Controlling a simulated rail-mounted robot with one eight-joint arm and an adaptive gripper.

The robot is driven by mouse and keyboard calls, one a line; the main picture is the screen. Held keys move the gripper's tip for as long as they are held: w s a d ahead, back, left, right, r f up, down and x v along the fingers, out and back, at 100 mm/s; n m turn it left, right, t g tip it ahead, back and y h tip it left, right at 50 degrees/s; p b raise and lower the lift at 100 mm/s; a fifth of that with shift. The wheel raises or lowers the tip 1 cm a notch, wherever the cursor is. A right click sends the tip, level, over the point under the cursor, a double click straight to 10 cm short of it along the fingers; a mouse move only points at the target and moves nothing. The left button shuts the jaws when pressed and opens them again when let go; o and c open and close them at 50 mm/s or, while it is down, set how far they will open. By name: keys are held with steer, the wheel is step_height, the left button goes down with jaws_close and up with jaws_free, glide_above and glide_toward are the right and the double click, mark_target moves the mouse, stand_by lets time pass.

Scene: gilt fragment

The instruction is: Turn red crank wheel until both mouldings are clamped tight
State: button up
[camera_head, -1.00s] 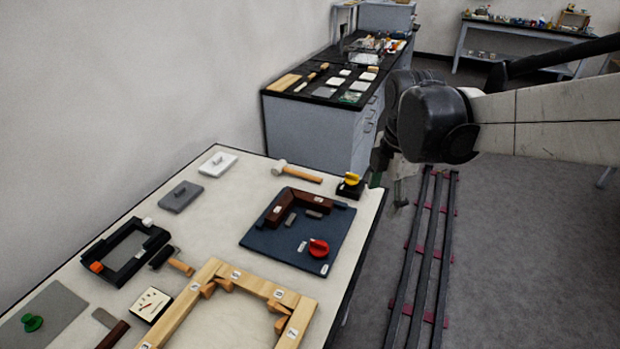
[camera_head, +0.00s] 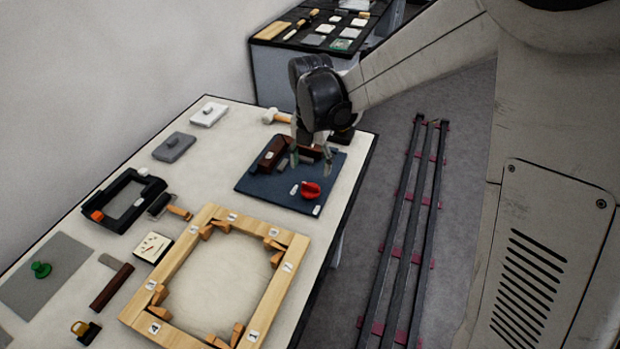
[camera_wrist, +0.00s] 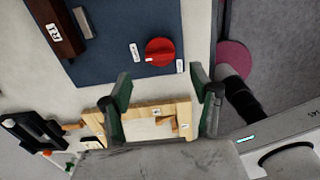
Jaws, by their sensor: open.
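The red crank wheel (camera_head: 310,190) sits at the front right of a dark blue board (camera_head: 262,190) on the table. It also shows in the wrist view (camera_wrist: 160,52), beyond my fingertips. Dark brown mouldings (camera_head: 270,156) lie at the back of the board, partly hidden by my gripper; one labelled moulding shows in the wrist view (camera_wrist: 52,26). Grey blocks lie beside them. My gripper (camera_head: 311,170) is open and empty above the board, with its fingers spread wide in the wrist view (camera_wrist: 163,82). I see no contact with the wheel.
A pale wooden frame (camera_head: 186,256) with several wedges lies in front of the board. A mallet (camera_head: 273,117) lies behind it. A black frame (camera_head: 103,220) stands at left. The table's right edge is close to the board, with floor rails beyond.

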mark_target(311, 184)
step_height(311, 184, down, 7)
steer(key=shift+f, duration=0.1)
stand_by(0.4)
steer(key=c, duration=1.2)
steer(key=shift+o, duration=0.2)
